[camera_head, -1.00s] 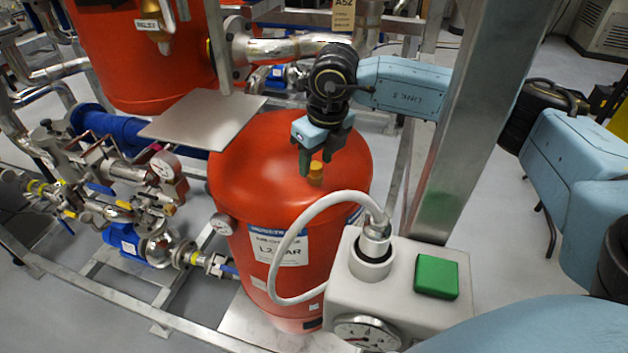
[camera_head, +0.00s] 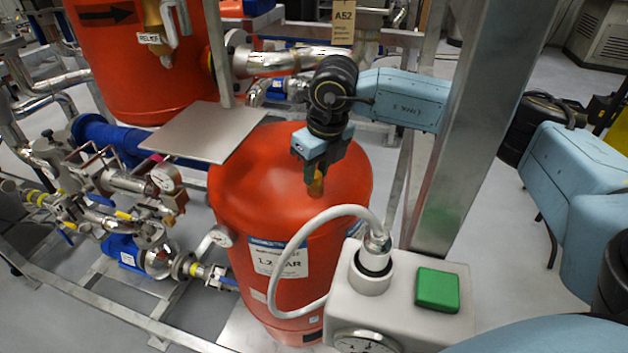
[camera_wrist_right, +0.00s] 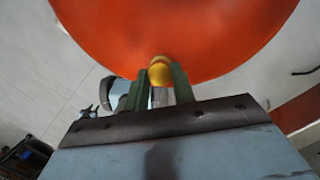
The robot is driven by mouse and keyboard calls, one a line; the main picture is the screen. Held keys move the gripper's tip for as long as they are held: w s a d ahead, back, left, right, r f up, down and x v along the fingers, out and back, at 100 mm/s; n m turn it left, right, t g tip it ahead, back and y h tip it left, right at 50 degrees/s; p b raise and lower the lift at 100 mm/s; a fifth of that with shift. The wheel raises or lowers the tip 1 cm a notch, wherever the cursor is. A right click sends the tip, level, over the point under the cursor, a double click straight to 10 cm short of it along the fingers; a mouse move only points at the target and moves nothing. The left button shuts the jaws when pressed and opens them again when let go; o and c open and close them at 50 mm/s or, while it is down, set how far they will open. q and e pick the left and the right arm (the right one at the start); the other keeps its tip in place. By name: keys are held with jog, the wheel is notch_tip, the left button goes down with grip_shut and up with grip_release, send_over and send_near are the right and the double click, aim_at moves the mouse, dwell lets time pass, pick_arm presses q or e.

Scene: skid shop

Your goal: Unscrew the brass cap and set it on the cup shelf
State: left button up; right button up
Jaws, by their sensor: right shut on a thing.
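The brass cap (camera_head: 316,185) is on top of the red tank (camera_head: 250,180). My right gripper (camera_head: 314,180) reaches down to it from above and is shut on it. In the right wrist view the brass cap (camera_wrist_right: 160,71) sits between the two green fingers (camera_wrist_right: 160,80), with the red tank behind. Whether the cap is still seated on its stem cannot be told. A flat grey plate (camera_head: 205,132), which looks like the cup shelf, stands left of my right gripper beside the tank top; it looks bare. My left gripper is not in view.
A grey box with a green button (camera_head: 437,289) and a white hose (camera_head: 290,240) stands in front of the tank. Pipes and valves (camera_head: 130,190) fill the left side.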

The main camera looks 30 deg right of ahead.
jog(key=shift+r+p, duration=1.15)
jog(key=shift+r, duration=1)
jog(key=shift+d, duration=0.1)
